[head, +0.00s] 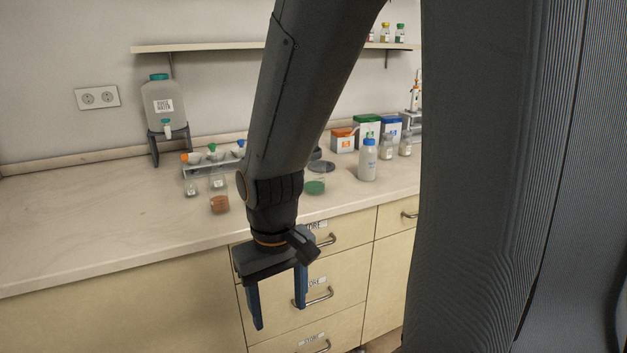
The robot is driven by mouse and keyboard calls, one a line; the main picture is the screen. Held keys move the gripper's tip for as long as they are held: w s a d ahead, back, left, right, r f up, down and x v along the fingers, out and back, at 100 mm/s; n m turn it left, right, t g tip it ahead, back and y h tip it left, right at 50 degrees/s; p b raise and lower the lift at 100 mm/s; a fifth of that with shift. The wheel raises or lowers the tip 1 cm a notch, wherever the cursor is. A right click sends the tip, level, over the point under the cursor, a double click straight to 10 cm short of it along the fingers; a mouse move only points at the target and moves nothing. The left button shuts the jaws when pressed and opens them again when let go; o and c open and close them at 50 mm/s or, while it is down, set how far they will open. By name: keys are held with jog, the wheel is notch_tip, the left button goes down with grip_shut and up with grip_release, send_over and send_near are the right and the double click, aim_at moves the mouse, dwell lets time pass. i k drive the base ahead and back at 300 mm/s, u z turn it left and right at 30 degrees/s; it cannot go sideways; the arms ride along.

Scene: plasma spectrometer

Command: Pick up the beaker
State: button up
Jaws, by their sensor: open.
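Several small glass vessels stand on the counter, and I cannot tell for sure which is the beaker. One with brown-orange contents (219,204) stands near the front edge, left of my arm. A glass vessel with green contents (315,186) stands right of my arm. Clear glassware (191,189) stands behind and left of the brown one. My gripper (279,316) is open and empty, its blue fingers pointing down. In the picture it hangs below the countertop edge, in front of the drawers, apart from the vessels.
The countertop (90,220) is clear on the left. A rack (184,174) with coloured-cap items stands behind the glassware. A water container (164,102) is on a stand at the back. A white bottle (367,162) and boxes (368,128) stand right. Drawers with handles (320,297) are below.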

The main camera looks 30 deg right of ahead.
aim_at(218, 193)
jog(key=u, duration=1.05)
jog(key=k, duration=0.95)
jog(key=z, duration=1.2)
jog(key=i, duration=0.5)
jog(key=z, duration=0.05)
